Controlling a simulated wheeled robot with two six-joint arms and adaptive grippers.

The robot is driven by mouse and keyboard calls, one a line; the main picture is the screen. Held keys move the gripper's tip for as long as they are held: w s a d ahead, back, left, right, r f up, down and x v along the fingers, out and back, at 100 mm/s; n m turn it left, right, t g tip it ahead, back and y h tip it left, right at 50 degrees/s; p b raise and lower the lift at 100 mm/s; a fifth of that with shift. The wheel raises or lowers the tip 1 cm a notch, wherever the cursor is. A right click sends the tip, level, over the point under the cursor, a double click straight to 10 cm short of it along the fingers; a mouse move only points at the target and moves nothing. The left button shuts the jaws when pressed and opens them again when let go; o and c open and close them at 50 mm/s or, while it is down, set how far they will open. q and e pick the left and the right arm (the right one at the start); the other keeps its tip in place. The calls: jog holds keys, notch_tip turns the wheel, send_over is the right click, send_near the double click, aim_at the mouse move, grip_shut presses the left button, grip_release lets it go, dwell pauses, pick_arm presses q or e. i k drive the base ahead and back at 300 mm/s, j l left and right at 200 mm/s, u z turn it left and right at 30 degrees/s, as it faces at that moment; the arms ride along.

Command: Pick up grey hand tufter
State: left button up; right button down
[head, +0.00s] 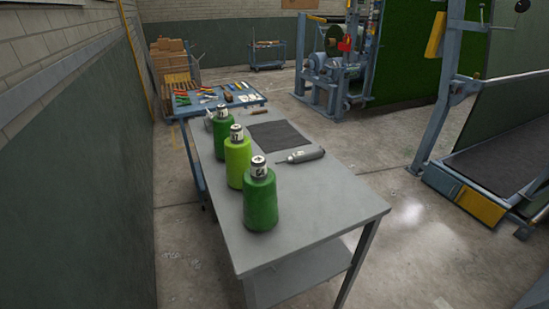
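The grey hand tufter (306,155) lies on the grey table (310,215), right of the nearest green cone. It has a thick grey body at the right and a thin dark needle end pointing left. It is close to the table's right edge. Nothing covers it. Neither of my grippers shows in the head view.
Three green yarn cones stand along the table's left side: near (260,205), middle (237,165), far (222,134). A dark mat (278,135) lies behind the tufter. A blue cart (215,98) with tools stands beyond. The table's near end is clear.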

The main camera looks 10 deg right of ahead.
aim_at(301, 156)
jog(key=i+l+u, duration=0.2)
jog(key=l+u, duration=0.3)
jog(key=l, duration=0.55)
jog(key=l+u, duration=0.5)
jog(key=l, duration=0.55)
